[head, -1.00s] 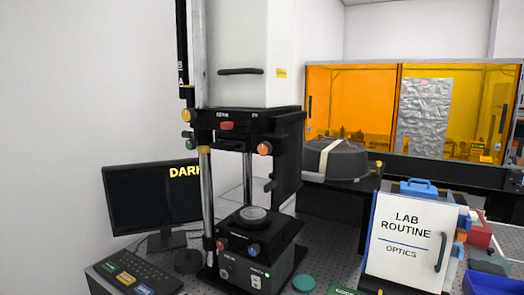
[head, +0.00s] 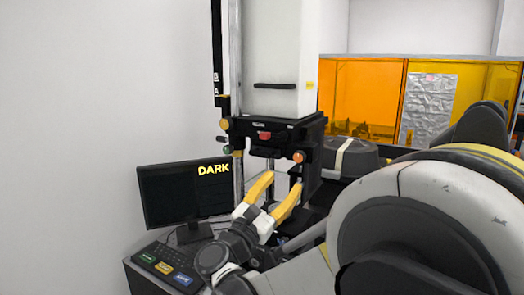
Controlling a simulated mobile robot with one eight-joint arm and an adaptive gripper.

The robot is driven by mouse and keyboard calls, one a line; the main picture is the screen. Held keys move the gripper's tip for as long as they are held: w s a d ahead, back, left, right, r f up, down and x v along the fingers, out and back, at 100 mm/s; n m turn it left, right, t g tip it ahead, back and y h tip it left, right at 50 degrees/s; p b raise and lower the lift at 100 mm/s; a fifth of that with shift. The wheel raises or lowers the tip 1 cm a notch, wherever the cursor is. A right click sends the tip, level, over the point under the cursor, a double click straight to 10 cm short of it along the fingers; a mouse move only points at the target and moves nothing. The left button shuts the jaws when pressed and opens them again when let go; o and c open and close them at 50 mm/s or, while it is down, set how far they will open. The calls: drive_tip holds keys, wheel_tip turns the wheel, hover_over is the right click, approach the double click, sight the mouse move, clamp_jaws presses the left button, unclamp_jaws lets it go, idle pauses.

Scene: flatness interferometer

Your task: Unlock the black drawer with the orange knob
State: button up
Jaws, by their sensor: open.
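The black drawer (head: 285,128) is the dark unit under the white housing of the instrument. A small red part (head: 264,135) is on its front. The orange knob (head: 299,157) is at the front's lower right corner. My gripper (head: 282,182) has yellow fingers, which are spread open and empty. The fingers point up towards the drawer front. In the picture the right fingertip is just below the orange knob, apart from it. The depth gap cannot be told. My gripper and arm hide the instrument's lower stage.
A monitor (head: 185,194) reading DARK and a keypad (head: 160,268) stand at the left. A grey lidded case (head: 345,160) sits to the right of the instrument. Orange enclosure panels (head: 360,95) are behind. My arm covers the lower right.

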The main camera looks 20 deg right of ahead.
sight(298, 158)
drive_tip(key=x, duration=0.7)
drive_tip(key=r+x, duration=0.1)
drive_tip(key=x, duration=0.2)
drive_tip(key=shift+w+r+b, duration=0.15)
drive_tip(key=shift+w+b, duration=0.15)
clamp_jaws()
